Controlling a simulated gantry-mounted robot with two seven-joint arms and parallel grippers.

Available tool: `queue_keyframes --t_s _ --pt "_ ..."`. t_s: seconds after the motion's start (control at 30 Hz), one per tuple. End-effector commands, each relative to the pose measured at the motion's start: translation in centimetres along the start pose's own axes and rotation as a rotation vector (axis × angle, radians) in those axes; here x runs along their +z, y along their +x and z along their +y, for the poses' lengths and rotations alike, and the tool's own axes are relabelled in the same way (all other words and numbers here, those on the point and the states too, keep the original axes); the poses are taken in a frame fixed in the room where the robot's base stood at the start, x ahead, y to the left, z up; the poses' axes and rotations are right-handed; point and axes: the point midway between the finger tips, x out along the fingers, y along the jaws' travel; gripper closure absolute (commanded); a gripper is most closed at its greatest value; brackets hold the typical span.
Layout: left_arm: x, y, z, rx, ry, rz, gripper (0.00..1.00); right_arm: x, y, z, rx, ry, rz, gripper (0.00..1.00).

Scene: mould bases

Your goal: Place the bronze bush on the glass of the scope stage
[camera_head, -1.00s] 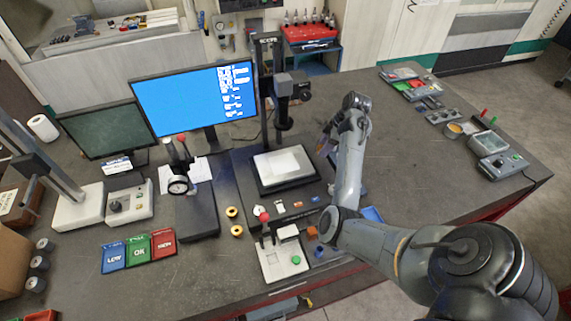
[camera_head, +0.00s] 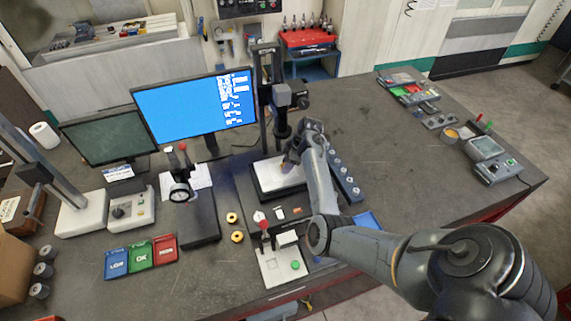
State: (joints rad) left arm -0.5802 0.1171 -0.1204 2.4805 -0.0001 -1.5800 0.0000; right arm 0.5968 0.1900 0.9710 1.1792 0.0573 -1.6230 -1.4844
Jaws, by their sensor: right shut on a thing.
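The scope stage stands at mid-bench, with a pale lit glass (camera_head: 272,177) in a dark frame, below the scope's column and lens head (camera_head: 282,112). My right gripper (camera_head: 288,166) is over the far right part of the glass, pointing down. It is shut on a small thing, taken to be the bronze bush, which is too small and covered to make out. I cannot tell whether it touches the glass. My arm hides the stage's right edge. My left gripper is not in view.
Two brass-coloured rings (camera_head: 237,236) lie left of small parts on the bench. A white fixture with a red knob (camera_head: 278,265) stands in front. A dial gauge stand (camera_head: 199,218) and monitors are left. A row of grey pieces (camera_head: 345,181) lies right of my arm. The right bench is mostly clear.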

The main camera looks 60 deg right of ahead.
Motion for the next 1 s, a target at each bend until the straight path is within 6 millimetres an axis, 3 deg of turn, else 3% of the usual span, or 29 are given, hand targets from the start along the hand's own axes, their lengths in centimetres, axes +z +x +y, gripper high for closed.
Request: queue_keyframes --t_s 0.5,0.53,0.67,0.7,1.0 --pt "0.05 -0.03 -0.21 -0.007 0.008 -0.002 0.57 -0.25 1.17 0.00 0.001 0.000 0.000 1.00" --pt "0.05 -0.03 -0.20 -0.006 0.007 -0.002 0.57 -0.23 1.22 -0.02 0.000 0.000 0.000 0.57" --pt "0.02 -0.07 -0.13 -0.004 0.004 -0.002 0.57 -0.24 1.16 -0.02 0.000 0.000 -0.001 0.37" --pt "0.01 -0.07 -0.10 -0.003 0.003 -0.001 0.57 -0.24 1.16 -0.02 0.000 0.000 -0.001 0.33" --pt "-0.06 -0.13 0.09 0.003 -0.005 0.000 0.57 -0.30 1.04 -0.01 0.001 0.000 0.000 0.33"
